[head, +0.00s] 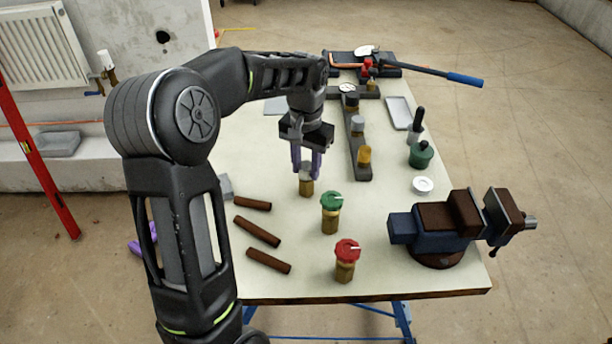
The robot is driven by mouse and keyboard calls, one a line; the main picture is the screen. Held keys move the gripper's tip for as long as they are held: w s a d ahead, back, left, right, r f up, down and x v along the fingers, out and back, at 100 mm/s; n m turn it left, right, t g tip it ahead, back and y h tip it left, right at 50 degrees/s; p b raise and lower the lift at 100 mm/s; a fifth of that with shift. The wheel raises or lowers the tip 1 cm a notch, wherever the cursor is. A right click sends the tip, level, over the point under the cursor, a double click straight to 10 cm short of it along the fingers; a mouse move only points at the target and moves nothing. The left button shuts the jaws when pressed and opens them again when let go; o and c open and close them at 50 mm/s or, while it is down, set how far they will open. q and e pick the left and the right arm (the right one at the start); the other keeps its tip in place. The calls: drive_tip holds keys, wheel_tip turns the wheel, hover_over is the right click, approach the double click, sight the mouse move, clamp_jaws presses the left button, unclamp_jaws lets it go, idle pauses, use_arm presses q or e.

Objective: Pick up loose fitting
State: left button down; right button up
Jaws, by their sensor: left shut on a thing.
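My left gripper (307,168) reaches down over the middle of the workbench, its purple fingers shut on a brass fitting with a pale grey top (306,187). The fitting is upright; I cannot tell whether its base touches the bench. The fingers hide part of its top. A brass fitting with a green cap (330,212) stands in front of it, slightly to the right. A brass fitting with a red cap (346,261) stands nearer the front edge. My right gripper is not in view.
Brown pipe pieces (257,231) lie left of the capped fittings. A vise (440,225) stands at the right edge. A dark rack (357,140) with several fittings lies behind. A white ring (423,185) and green pot (421,155) are to the right. The front right-middle is clear.

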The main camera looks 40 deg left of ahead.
use_arm(q)
drive_tip(key=shift+r+p, duration=1)
drive_tip(key=shift+r, duration=0.4)
drive_tip(key=shift+r, duration=0.1)
drive_tip(key=shift+r+p, duration=1.75)
drive_tip(key=shift+r, duration=0.4)
